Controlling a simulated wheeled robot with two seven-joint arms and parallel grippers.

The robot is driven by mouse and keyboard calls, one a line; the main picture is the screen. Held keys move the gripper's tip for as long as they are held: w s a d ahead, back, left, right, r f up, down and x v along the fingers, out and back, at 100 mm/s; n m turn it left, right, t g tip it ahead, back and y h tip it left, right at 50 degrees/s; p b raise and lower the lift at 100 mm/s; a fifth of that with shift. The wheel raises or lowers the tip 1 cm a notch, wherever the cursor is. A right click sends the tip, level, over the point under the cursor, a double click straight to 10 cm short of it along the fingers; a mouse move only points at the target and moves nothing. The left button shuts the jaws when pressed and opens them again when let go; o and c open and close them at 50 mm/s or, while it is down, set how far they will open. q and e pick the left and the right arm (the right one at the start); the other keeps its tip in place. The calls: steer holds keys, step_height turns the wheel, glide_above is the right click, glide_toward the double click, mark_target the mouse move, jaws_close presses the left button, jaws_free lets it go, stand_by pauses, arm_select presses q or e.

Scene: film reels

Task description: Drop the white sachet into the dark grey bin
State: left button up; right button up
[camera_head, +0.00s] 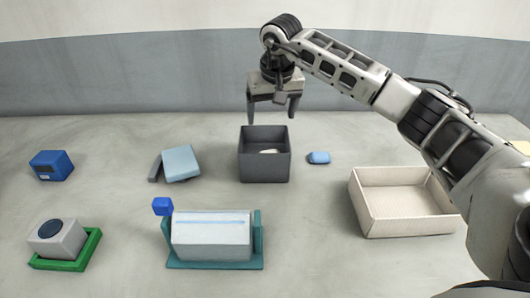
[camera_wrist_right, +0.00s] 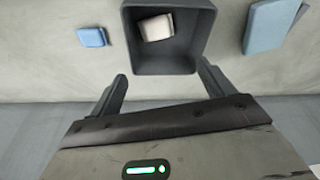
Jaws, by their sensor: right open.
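The dark grey bin (camera_head: 264,166) stands in the middle of the table in the head view. The white sachet (camera_head: 269,151) lies inside it, mostly hidden by the bin's front wall. In the right wrist view the bin (camera_wrist_right: 168,69) is seen from above, and the sachet (camera_wrist_right: 156,28) rests inside, apart from the fingers. My right gripper (camera_head: 271,116) is open and empty, above and behind the bin. Its two fingers (camera_wrist_right: 162,88) show apart in the right wrist view. My left gripper is not in view.
A small blue object (camera_head: 319,158) lies right of the bin. A light blue block (camera_head: 181,163) leans on a grey piece to the left. A cream box (camera_head: 405,222) stands at right. A teal holder (camera_head: 215,265), green tray (camera_head: 65,265) and blue box (camera_head: 51,165) are also there.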

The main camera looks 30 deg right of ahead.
steer(key=v, duration=1.5)
steer(key=shift+r+b, duration=0.3)
steer(key=shift+b, duration=0.15)
steer(key=shift+s+a, duration=0.1)
